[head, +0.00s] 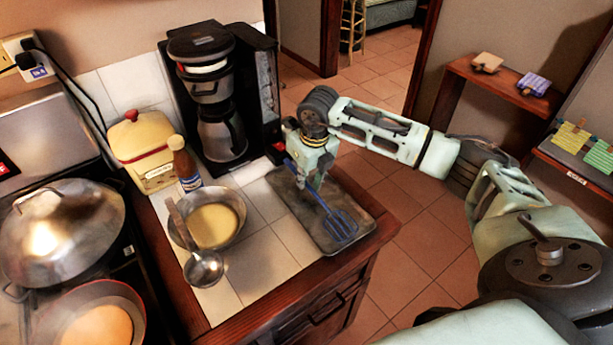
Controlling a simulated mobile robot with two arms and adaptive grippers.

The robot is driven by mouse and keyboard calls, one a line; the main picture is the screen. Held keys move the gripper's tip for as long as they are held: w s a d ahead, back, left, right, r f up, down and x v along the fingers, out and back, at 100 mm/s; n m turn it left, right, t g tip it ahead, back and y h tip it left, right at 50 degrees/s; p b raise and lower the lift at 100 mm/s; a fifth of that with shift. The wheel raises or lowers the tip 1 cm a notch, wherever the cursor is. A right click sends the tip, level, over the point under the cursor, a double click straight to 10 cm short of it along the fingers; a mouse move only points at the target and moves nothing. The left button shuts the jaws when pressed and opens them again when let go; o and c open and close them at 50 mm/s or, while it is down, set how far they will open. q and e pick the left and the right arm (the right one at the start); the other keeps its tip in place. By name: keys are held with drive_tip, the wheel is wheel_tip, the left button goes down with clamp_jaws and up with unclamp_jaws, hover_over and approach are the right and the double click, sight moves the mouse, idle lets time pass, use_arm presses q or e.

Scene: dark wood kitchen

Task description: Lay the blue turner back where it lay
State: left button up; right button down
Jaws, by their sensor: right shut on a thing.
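The blue turner (340,223) has a slotted head and a long thin handle. It is over the dark tray (352,245) at the right end of the tiled counter, its head toward the front of the tray. My right gripper (314,187) points down over the tray and is shut on the turner's handle. I cannot tell whether the turner touches the tray or hangs just above it. The fingertips are small and partly hidden by the gripper body. My left gripper is not in view.
A coffee maker (219,135) stands behind the tray. A bowl (213,217) with a ladle (203,267), a bottle (185,164) and a cream canister (143,150) are left of it. Pans (62,232) sit on the stove. Bare tiles (262,222) lie between bowl and tray.

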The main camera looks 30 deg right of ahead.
drive_tip(key=c, duration=1.6)
unclamp_jaws()
drive_tip(key=r, duration=0.4)
drive_tip(key=s+r, duration=0.1)
drive_tip(key=r, duration=0.3)
drive_tip(key=s+r, duration=0.1)
drive_tip(key=r, duration=0.2)
drive_tip(key=shift+d+r, duration=0.1)
drive_tip(key=shift+r, duration=0.3)
